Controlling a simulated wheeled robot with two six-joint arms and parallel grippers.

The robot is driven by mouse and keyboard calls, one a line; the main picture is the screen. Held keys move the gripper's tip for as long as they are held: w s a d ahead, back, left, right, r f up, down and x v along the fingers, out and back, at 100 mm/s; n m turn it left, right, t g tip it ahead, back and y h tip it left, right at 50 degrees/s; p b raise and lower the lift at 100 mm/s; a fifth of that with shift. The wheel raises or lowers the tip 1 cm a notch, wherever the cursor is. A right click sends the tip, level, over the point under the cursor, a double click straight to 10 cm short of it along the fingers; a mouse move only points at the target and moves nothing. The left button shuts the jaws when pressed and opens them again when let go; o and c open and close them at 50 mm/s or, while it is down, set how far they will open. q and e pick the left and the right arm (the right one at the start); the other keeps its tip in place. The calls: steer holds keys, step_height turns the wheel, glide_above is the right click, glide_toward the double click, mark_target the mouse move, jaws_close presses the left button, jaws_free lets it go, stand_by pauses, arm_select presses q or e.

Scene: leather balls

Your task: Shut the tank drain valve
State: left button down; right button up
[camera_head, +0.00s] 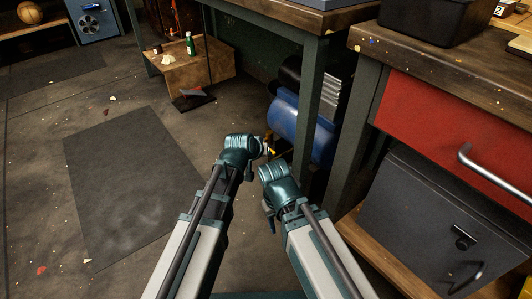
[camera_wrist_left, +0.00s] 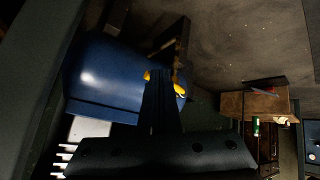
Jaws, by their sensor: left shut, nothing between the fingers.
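The blue tank (camera_head: 285,116) lies on its side under the workbench in the head view. It fills the left of the left wrist view (camera_wrist_left: 105,75). A yellow valve handle (camera_wrist_left: 180,88) shows at the tank's right end, partly hidden behind my left gripper (camera_wrist_left: 160,78). Only a small yellow spot of the handle (camera_head: 271,152) shows in the head view. My left gripper is shut and empty, its tips over or beside the handle; I cannot tell whether they touch it. My right arm ends just right of the left one; its fingers are hidden or too dark to read.
A green bench leg (camera_head: 308,120) stands close in front of the tank. A red drawer (camera_head: 450,130) and a grey cabinet (camera_head: 420,215) stand at the right. A cardboard box (camera_head: 205,70) with a green bottle (camera_head: 190,44) is behind.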

arm_select(q)
steer(key=shift+d+f, duration=0.2)
steer(key=shift+f, duration=0.2)
arm_select(e)
steer(key=shift+f, duration=0.2)
